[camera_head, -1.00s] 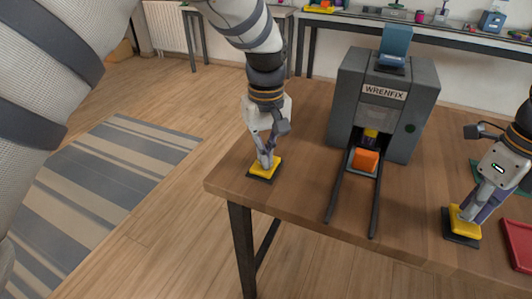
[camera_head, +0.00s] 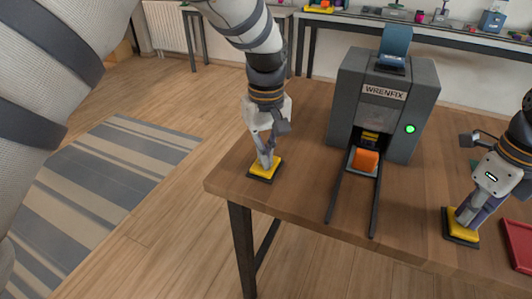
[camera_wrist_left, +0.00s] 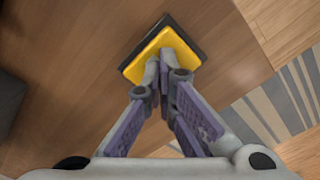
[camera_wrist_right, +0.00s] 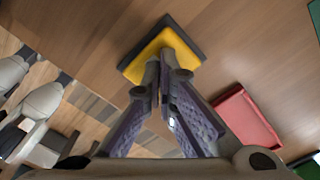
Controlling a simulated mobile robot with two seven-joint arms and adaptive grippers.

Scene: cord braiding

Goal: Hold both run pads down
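The left run pad (camera_head: 274,170) is yellow on a black base, near the table's left corner. My left gripper (camera_head: 266,166) points down onto it with its fingers together; the left wrist view shows the fingertips against the yellow top (camera_wrist_left: 172,42). The right run pad (camera_head: 455,231) is the same kind, near the table's front right. My right gripper (camera_head: 464,219) points down onto it, fingers together; the right wrist view shows the fingertips over the yellow top (camera_wrist_right: 150,54). The grey WRENFIX machine (camera_head: 397,116) stands between them, its round light (camera_head: 410,129) lit green.
Two dark rails (camera_head: 337,200) run from the machine's opening toward the front edge. An orange block (camera_head: 364,160) sits between them at the opening. A red tray (camera_head: 519,245) lies right of the right pad. The table between left pad and rails is clear.

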